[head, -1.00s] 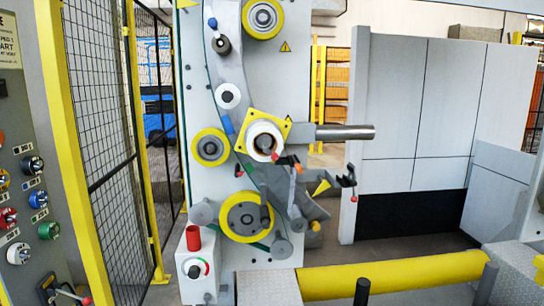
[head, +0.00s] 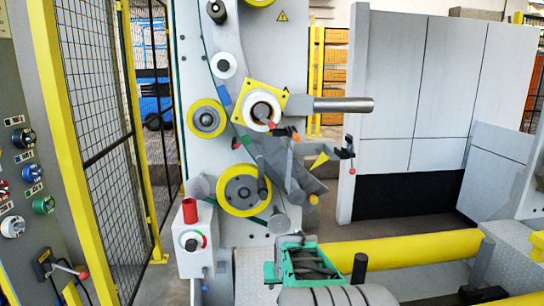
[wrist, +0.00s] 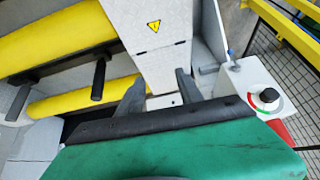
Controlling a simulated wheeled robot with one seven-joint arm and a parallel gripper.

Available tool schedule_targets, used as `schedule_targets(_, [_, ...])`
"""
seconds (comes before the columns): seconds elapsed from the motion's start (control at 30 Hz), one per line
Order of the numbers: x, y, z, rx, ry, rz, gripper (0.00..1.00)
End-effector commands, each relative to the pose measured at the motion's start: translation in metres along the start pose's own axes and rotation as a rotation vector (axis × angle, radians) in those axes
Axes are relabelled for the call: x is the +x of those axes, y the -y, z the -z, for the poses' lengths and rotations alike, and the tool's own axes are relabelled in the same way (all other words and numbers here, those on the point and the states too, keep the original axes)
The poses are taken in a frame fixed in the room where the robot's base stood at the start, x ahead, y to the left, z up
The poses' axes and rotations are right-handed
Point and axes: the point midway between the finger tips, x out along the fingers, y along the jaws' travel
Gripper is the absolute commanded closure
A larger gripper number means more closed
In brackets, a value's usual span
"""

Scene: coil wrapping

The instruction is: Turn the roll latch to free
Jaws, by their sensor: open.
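A white hub (head: 261,108) sits on a yellow plate (head: 237,102) on the machine's upright panel. A small lever with a red-orange end (head: 273,126) is at the hub; I cannot tell whether it is the roll latch. Below left, a pale box (head: 203,258) carries a black dial (head: 191,244) with a red and green arc; it also shows in the wrist view (wrist: 269,96). My gripper (head: 307,243), green and dark, is at the bottom of the head view, below the hub and right of the box. In the wrist view my gripper (wrist: 159,82) has its fingers apart, with nothing between them.
A grey bar (head: 343,105) juts right from the panel. A yellow roller (head: 400,248) lies low at right. A red cylinder (head: 190,211) stands on the dial box. A mesh fence (head: 92,110) and a control panel (head: 15,110) are at left.

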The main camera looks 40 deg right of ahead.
Motion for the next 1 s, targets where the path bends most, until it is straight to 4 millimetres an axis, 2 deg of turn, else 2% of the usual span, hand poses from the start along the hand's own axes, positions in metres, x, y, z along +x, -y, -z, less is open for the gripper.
schedule_targets(0.03, [0.002, -0.004, 0.049, -0.003, -0.14, 0.0, 0.57])
schedule_targets(0.07, [-0.004, -0.003, 0.084, -0.013, -0.242, 0.004, 0.57])
schedule_targets(0.1, [-0.018, 0.001, 0.131, -0.028, -0.388, 0.01, 0.57])
schedule_targets(0.13, [-0.034, 0.003, 0.166, -0.038, -0.503, 0.013, 0.57])
schedule_targets(0.17, [-0.054, 0.005, 0.199, -0.047, -0.62, 0.014, 0.57])
schedule_targets(0.2, [-0.088, 0.007, 0.239, -0.058, -0.777, 0.016, 0.57])
schedule_targets(0.3, [-0.173, 0.013, 0.305, -0.081, -1.126, 0.014, 0.57])
schedule_targets(0.4, [-0.218, 0.015, 0.321, -0.088, -1.323, 0.006, 0.57])
schedule_targets(0.5, [-0.241, 0.015, 0.327, -0.093, -1.416, -0.006, 0.57])
schedule_targets(0.63, [-0.243, 0.016, 0.341, -0.1, -1.426, -0.012, 0.57])
schedule_targets(0.9, [-0.236, 0.019, 0.391, -0.1, -1.425, -0.012, 0.57])
schedule_targets(1.0, [-0.233, 0.019, 0.4, -0.1, -1.423, -0.012, 0.57])
